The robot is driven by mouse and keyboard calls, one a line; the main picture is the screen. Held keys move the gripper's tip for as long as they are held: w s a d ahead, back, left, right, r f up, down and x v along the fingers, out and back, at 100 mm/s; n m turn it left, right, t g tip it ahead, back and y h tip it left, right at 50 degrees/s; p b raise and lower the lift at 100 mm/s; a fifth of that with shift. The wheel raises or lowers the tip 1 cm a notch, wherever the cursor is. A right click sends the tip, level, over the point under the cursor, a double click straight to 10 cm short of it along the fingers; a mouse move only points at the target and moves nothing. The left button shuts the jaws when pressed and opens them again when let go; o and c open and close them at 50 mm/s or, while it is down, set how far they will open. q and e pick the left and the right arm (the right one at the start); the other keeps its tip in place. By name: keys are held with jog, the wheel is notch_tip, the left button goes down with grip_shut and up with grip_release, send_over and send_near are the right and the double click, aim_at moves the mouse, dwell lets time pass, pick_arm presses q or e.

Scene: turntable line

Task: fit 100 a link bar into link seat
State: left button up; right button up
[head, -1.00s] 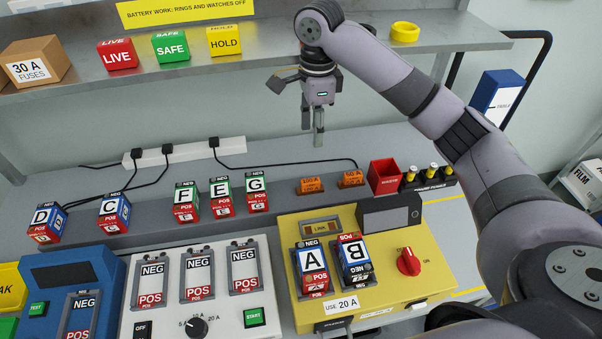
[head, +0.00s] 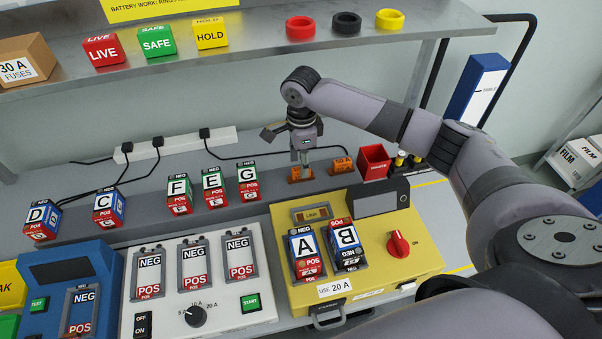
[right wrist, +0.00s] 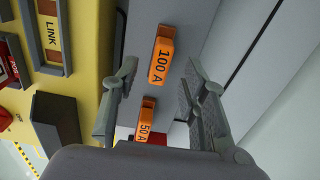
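The orange 100 A link bar (head: 300,177) lies on the grey ledge behind the yellow unit, left of the orange 50 A bar (head: 342,165). In the right wrist view the 100 A bar (right wrist: 162,58) lies ahead, between the lines of the two fingers, and the 50 A bar (right wrist: 145,122) is nearer the palm. My right gripper (head: 303,163) points down just over the 100 A bar, its fingers open; contact cannot be told. The link seat (head: 312,214), labelled LINK, is at the yellow unit's back left; it also shows in the right wrist view (right wrist: 50,35). My left gripper is out of view.
Batteries A (head: 306,246) and B (head: 346,237) stand in the yellow unit (head: 378,275), beside a dark meter box (head: 382,198) and red knob (head: 398,243). A red bin (head: 374,161) stands right of the bars. Batteries E and G stand to their left; a shelf hangs above.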

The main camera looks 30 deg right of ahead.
jog(key=shift+f, duration=1.45)
jog(key=shift+c, duration=0.4)
grip_shut()
jog(key=shift+w+r, duration=0.1)
